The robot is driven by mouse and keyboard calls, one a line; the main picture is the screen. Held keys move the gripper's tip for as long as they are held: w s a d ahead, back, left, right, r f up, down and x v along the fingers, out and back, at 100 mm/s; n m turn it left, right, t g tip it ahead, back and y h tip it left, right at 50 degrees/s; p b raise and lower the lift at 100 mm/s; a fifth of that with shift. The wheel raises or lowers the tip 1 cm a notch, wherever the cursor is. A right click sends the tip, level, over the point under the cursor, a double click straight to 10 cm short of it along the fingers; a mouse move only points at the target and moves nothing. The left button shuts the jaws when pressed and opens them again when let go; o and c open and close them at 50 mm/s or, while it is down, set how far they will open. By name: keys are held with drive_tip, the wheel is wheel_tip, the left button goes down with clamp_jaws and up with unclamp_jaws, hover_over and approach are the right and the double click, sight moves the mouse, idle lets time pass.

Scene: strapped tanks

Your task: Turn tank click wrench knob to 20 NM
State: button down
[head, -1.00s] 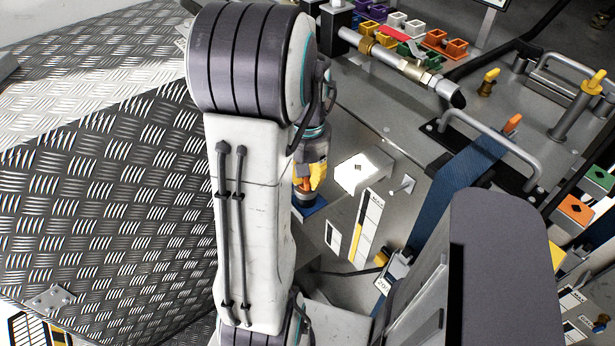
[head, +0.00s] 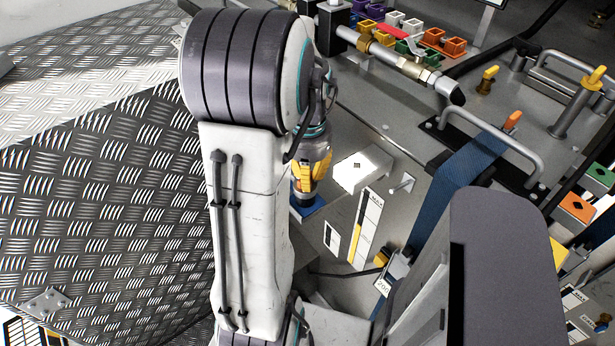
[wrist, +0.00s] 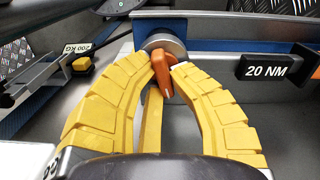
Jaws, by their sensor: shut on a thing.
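The orange knob (wrist: 164,68) sits on a round grey metal base in the wrist view, between the yellow fingers of my gripper (wrist: 167,73). The fingertips close on it from both sides. Its orange handle reaches down and slightly right in that view. The black "20 NM" label (wrist: 266,70) is to the right of the knob, apart from it. In the head view my gripper (head: 312,176) is partly hidden behind my arm, above a blue part (head: 308,209). The knob cannot be made out clearly there.
A "200 KG" label (wrist: 82,48) and a yellow button (wrist: 82,66) are at the left of the wrist view. In the head view, a blue strap (head: 455,205), a metal handle (head: 495,140) and a pipe (head: 400,62) stand to the right of my gripper.

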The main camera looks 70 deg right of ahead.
drive_tip(key=shift+d+m, duration=0.15)
drive_tip(key=shift+m, duration=0.35)
drive_tip(key=c, duration=0.9)
unclamp_jaws()
drive_tip(key=shift+c, duration=0.2)
wheel_tip(320, 180, up, 12)
idle(0.8)
